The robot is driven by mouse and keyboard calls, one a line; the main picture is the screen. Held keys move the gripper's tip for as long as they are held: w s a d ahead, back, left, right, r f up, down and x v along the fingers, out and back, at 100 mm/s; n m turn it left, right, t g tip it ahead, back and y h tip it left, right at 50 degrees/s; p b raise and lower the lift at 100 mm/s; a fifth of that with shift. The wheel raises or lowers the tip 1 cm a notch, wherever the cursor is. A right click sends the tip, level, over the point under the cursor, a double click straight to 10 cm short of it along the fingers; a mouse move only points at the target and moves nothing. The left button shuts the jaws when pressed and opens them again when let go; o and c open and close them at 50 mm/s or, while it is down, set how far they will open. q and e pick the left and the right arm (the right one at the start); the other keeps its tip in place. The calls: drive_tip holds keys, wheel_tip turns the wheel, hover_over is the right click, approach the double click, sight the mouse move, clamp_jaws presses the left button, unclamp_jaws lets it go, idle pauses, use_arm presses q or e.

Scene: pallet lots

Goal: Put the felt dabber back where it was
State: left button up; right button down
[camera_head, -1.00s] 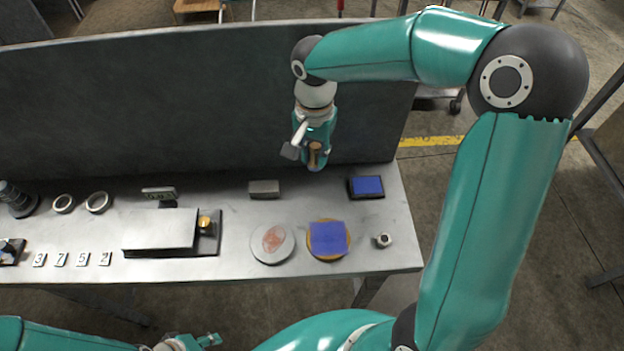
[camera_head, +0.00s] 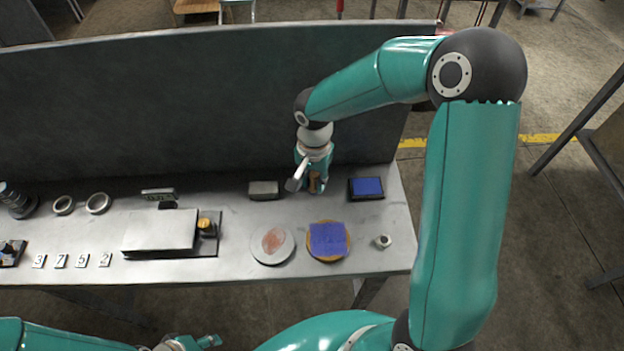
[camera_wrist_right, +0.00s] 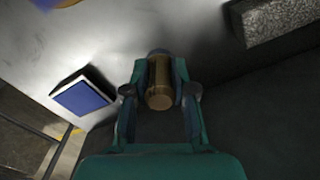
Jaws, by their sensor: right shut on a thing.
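The felt dabber, a brown wooden cylinder (camera_head: 315,182) with a greyish far end, is in my right gripper (camera_head: 316,187). In the right wrist view the fingers (camera_wrist_right: 160,92) are closed on both sides of the dabber (camera_wrist_right: 160,85). The dabber is over the back of the bench, between the grey block and the blue pad. Whether its lower end touches the bench top is not clear. My left gripper (camera_head: 207,342) shows only partly at the bottom edge of the head view, away from the bench, and its opening is unclear.
The speckled grey block (camera_head: 264,190) and the blue pad (camera_head: 367,188) flank the dabber. A grey back panel (camera_head: 200,100) rises behind.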

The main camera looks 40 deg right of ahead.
sight(314, 175)
drive_tip(key=c, duration=0.9)
unclamp_jaws()
drive_tip(key=shift+c, duration=0.2)
wheel_tip(314, 175, up, 12)
drive_tip(key=shift+f, duration=0.2)
drive_tip(key=shift+r, duration=0.25)
